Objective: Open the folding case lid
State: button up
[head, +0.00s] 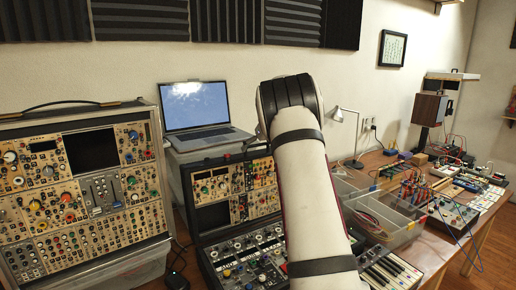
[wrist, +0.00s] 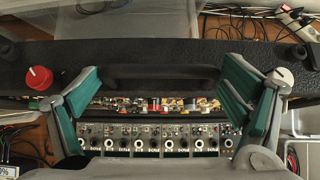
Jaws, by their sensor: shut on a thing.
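The folding case is black. In the head view its upper half, the lid (head: 184,180), stands raised at the back with module panels on its inner face. The lower half (head: 232,262), full of knobs and sliders, lies in front, so the inside shows. In the wrist view the lid's black textured edge (wrist: 160,57) runs across the picture, with a dark handle (wrist: 160,72) in the middle. In the head view my arm hides the gripper and the case's right part.
A large synth case (head: 80,190) stands at the left. A laptop (head: 203,115) sits behind the folding case. Clear bins (head: 385,225) with cables and a keyboard (head: 392,272) are at the right. A lamp (head: 345,120) and patched gear crowd the wooden table.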

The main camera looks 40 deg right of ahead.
jog(key=shift+s+d, duration=0.2)
jog(key=shift+d, duration=0.05)
jog(key=o, duration=1.4)
jog(key=shift+a, duration=0.1)
jog(key=shift+r, duration=0.1)
jog(key=v, duration=1.1)
jog(key=shift+s+a+r, duration=0.1)
jog(key=shift+s+r, duration=0.15)
jog(key=shift+s, duration=0.05)
